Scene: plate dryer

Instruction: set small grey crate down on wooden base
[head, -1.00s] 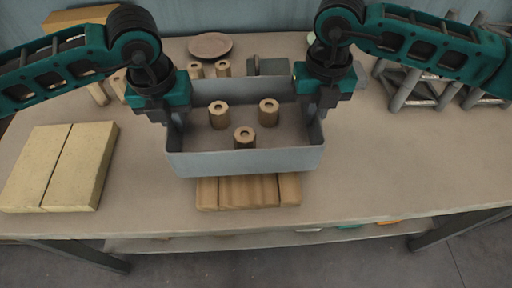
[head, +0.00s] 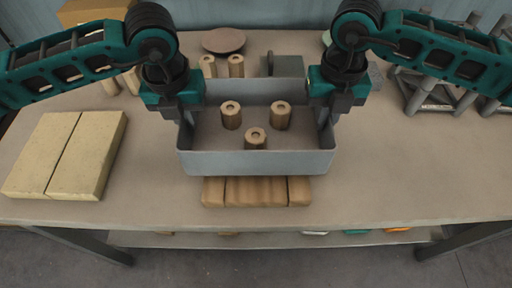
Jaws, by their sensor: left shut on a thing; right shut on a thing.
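The small grey crate (head: 258,164) is in the middle of the head view, with several wooden cylinders, of which three (head: 231,115) stand inside it. My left gripper (head: 184,118) is shut on the crate's left wall. My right gripper (head: 326,112) is shut on its right wall. The wooden base (head: 256,192) shows just in front of and below the crate's near wall; its far part is hidden by the crate. I cannot tell whether the crate touches the base.
Two pale yellow blocks (head: 88,152) lie at the left on the table (head: 400,180). A brown round plate (head: 223,40), two wooden cylinders (head: 236,66) and a grey block (head: 290,66) are behind the crate. Grey frames (head: 435,95) stand at the back right. The front right is clear.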

